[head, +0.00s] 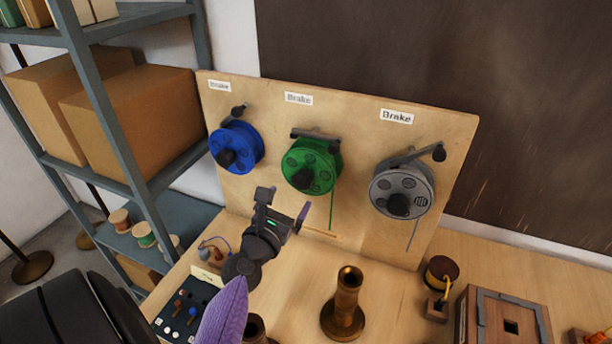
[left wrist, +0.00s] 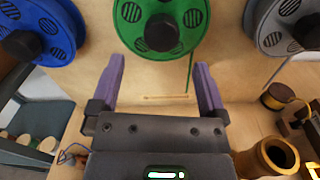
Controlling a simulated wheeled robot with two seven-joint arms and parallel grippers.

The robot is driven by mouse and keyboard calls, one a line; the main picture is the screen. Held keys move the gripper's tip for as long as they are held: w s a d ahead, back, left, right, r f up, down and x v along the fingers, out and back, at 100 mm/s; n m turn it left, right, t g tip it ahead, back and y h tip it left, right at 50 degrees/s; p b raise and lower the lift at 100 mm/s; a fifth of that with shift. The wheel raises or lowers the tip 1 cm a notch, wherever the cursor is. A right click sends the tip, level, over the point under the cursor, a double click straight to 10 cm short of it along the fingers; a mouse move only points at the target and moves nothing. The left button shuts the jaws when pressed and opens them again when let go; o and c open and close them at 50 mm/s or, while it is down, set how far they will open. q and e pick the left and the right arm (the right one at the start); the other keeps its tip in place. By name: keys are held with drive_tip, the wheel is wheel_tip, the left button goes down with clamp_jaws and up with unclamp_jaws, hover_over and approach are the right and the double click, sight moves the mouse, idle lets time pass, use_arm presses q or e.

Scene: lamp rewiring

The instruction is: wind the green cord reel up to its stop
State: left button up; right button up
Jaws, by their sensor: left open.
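The green cord reel (head: 311,166) is mounted on the upright wooden board (head: 348,233), between a blue reel and a grey reel. It has a dark knob at its front and a brake lever (head: 316,134) above it under a "Brake" label. A green cord hangs from its right side. My left gripper (head: 284,205) is open and empty, below and in front of the green reel and apart from it. In the left wrist view the green reel (left wrist: 185,42) shows at the top, with its dark knob (left wrist: 162,32) above the gap between the purple fingers. My right gripper is not in view.
The blue reel (head: 236,147) is to the left and the grey reel (head: 402,190) to the right. A brass candlestick-like part (head: 345,306) stands on the bench in front. A wooden box (head: 503,318) is at the right. A shelf with cardboard boxes (head: 143,116) stands at the left.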

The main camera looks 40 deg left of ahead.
sight(301, 183)
use_arm(q)
drive_tip(key=b+x, duration=0.1)
drive_tip(key=x, duration=0.6)
drive_tip(key=shift+w+f, duration=0.1)
drive_tip(key=shift+w, duration=0.15)
drive_tip(key=c, duration=1.3)
